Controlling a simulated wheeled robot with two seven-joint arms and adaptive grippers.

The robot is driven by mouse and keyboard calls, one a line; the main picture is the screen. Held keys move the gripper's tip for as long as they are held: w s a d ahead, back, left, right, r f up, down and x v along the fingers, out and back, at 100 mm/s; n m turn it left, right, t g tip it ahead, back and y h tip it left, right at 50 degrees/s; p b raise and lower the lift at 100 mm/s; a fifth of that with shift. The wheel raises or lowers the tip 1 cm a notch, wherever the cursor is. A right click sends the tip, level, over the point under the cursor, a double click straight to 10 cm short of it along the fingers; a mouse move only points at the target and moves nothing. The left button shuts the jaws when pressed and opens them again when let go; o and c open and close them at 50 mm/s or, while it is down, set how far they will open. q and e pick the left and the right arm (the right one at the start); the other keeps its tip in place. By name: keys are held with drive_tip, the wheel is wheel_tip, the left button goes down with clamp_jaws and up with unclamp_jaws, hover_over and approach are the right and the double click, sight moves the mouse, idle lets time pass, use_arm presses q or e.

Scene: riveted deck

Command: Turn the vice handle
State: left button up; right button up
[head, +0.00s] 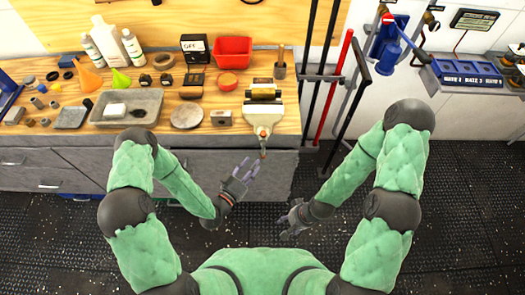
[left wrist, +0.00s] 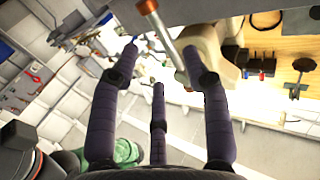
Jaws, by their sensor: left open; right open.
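The vice (head: 264,112) is a cream and grey tool mounted at the front edge of the wooden bench. Its handle (head: 263,142), a bar with a reddish end, hangs at the front of the vice. In the left wrist view, the handle (left wrist: 168,38) is a grey bar with an orange end, in front of the cream vice body (left wrist: 207,45). My left gripper (head: 246,170) is open just below and left of the handle; its spread fingers also show in the left wrist view (left wrist: 160,68). I cannot tell whether they touch. My right gripper (head: 291,216) is open and empty, lower and to the right.
The wooden bench (head: 220,135) carries a grey stone tray (head: 150,105), a red bin (head: 232,50), white bottles (head: 107,42) and small tools. Upright bars, one red (head: 335,87), stand right of the bench. The dark floor (head: 460,200) is clear at right.

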sight(263, 152)
use_arm(q)
drive_tip(key=x, duration=0.8)
drive_tip(key=shift+w+d+b, duration=0.15)
drive_tip(key=shift+b, duration=0.15)
clamp_jaws()
